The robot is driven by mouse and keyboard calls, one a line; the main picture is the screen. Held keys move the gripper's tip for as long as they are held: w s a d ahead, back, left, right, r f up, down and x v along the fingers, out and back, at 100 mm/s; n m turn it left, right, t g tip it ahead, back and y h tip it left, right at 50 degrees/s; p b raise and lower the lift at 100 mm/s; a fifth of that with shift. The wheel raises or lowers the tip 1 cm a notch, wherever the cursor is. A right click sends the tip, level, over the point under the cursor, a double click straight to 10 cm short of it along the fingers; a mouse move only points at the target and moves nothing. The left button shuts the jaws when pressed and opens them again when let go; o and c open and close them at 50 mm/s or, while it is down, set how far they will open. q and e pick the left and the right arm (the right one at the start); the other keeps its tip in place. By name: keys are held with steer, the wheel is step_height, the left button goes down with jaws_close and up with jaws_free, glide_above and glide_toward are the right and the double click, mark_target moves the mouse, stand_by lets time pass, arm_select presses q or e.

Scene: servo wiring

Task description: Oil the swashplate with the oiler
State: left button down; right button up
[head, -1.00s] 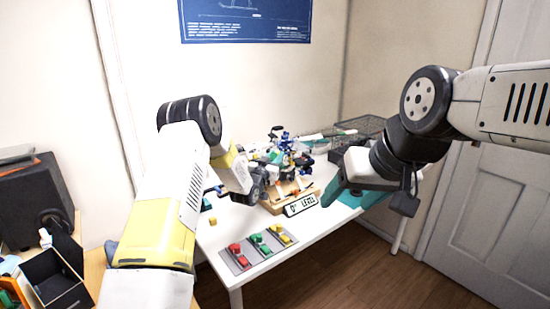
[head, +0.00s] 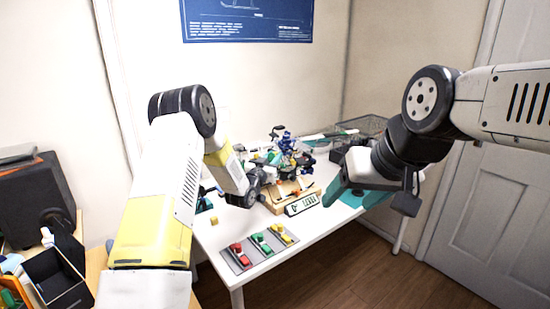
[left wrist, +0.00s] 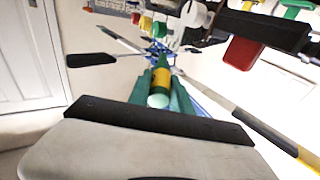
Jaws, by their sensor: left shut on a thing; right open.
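My left gripper (head: 258,174) reaches the helicopter assembly (head: 288,158) on the white table. In the left wrist view my left gripper (left wrist: 160,92) has teal fingers shut on the oiler (left wrist: 161,80), which shows a yellow-green body and a pale round end. The oiler's far end points toward blue parts (left wrist: 157,52) of the assembly, seemingly around the swashplate. Whether its tip touches them I cannot tell. In the head view the oiler is hard to make out behind my arm. My right gripper (head: 343,187) is open and empty, right of the assembly.
A wooden stand with a level sign (head: 302,205) is in front of the assembly. Red, green and yellow pieces (head: 262,243) lie on grey plates at the table's front. A wire basket (head: 362,127) stands behind. A black box (head: 54,280) is at left.

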arm_select(q)
steer(key=shift+s+a+r, duration=0.3)
steer(key=shift+s+a, duration=0.05)
steer(key=shift+s, duration=0.45)
steer(key=shift+s+a+r, duration=0.3)
steer(key=shift+s+a, duration=0.1)
steer(key=shift+s, duration=0.45)
steer(key=shift+s+a+r, duration=0.3)
steer(key=shift+s+a, duration=0.05)
steer(key=shift+s, duration=0.45)
steer(key=s+a+r+n+t+y, duration=0.1)
steer(key=s+a+n+y, duration=0.3)
steer(key=a, duration=0.9)
steer(key=s+r+y, duration=0.1)
steer(key=s+y, duration=0.2)
steer(key=shift+s+a+r+n+t+y, duration=0.2)
steer(key=shift+s+n+t+y, duration=0.1)
steer(key=shift+n+y, duration=0.1)
steer(key=shift+w, duration=0.1)
